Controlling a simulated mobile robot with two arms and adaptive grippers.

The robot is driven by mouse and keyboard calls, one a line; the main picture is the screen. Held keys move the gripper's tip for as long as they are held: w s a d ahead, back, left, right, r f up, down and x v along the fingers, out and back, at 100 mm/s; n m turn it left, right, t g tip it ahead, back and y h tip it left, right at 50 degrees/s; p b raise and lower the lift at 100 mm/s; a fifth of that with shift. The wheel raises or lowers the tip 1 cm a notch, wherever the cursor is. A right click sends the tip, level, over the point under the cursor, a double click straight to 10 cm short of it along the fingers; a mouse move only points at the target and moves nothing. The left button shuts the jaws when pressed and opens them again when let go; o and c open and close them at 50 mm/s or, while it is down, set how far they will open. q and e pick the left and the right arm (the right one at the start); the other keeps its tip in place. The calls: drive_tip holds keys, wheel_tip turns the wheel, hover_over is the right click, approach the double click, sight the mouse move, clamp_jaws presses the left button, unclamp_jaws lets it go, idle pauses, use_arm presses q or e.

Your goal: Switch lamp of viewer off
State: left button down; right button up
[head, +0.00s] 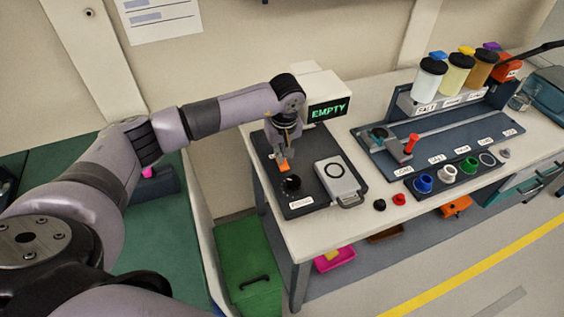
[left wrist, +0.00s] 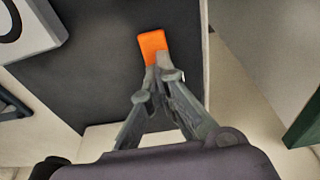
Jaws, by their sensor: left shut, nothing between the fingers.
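The viewer is a dark base plate (head: 302,205) at the table's left end. It bears a grey block with a dark ring (head: 339,172), a round black part (head: 291,185) and a small orange piece (head: 284,168). In the left wrist view the orange piece (left wrist: 152,44) looks like a flat tab, and the plate (left wrist: 105,60) lies behind it. My left gripper (head: 283,158) points down at the tab. Its shut fingertips (left wrist: 162,72) overlap the tab's near end; I cannot tell whether they touch. No lit lamp is visible.
A white box with a dark screen reading EMPTY (head: 327,110) stands close behind my left wrist. To the right are a dark rail station (head: 440,125) with several jars and a holder of coloured cups (head: 462,172). Small black and red knobs sit at the front edge.

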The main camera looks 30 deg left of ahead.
use_arm(q)
drive_tip(key=shift+s+f, duration=0.1)
drive_tip(key=shift+r+p, duration=0.5)
drive_tip(key=shift+r, duration=0.25)
drive_tip(key=shift+r+p, duration=1.25)
drive_tip(key=shift+r, duration=1.5)
drive_tip(key=shift+f, duration=0.15)
